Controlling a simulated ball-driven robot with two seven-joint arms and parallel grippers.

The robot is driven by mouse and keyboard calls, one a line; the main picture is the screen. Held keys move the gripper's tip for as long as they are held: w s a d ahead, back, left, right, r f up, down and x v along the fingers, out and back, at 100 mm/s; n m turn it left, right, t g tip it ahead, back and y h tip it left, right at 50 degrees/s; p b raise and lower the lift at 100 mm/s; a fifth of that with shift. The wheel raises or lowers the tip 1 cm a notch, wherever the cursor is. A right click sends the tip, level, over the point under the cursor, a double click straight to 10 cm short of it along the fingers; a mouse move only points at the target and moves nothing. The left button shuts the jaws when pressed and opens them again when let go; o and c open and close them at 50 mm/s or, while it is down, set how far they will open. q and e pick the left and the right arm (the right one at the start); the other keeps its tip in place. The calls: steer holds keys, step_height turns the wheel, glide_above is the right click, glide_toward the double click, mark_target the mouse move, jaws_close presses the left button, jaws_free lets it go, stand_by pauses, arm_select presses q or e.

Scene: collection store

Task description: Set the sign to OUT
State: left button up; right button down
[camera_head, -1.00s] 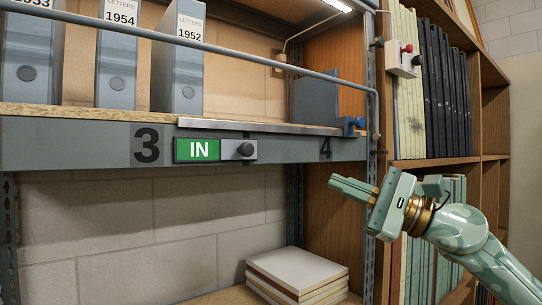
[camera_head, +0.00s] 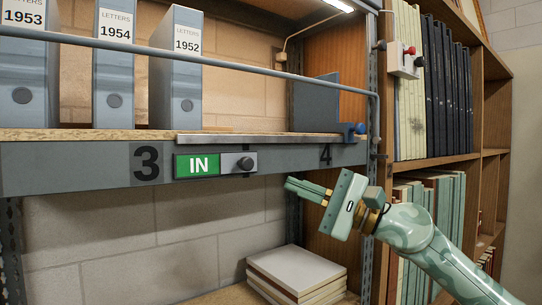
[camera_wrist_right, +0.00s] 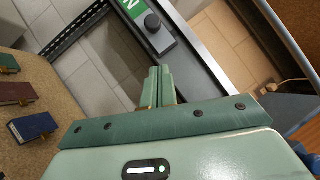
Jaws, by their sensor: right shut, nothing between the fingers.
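The sign (camera_head: 198,164) on the shelf's front edge shows a green panel with white letters reading IN. A grey slider plate with a round black knob (camera_head: 244,164) sits at its right end. In the right wrist view the knob (camera_wrist_right: 153,22) and part of the green sign (camera_wrist_right: 132,8) show near the top. My right gripper (camera_head: 290,184) is shut and empty, below and to the right of the knob and apart from it. Its closed fingers also show in the right wrist view (camera_wrist_right: 160,75). My left gripper is not in view.
A metal rail (camera_head: 200,58) runs across the front of the upper shelf, before several grey letter boxes (camera_head: 175,75). A stack of books (camera_head: 296,272) lies below. A bookcase (camera_head: 492,110) and a switch box (camera_head: 404,60) stand at the right. Space under the sign is free.

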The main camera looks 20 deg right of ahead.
mark_target(244, 163)
steer(key=a+r+p, duration=0.2)
steer(key=a+p, duration=0.3)
steer(key=shift+w+a+r, duration=0.2)
steer(key=shift+w+r, duration=0.05)
steer(key=shift+w, duration=0.2)
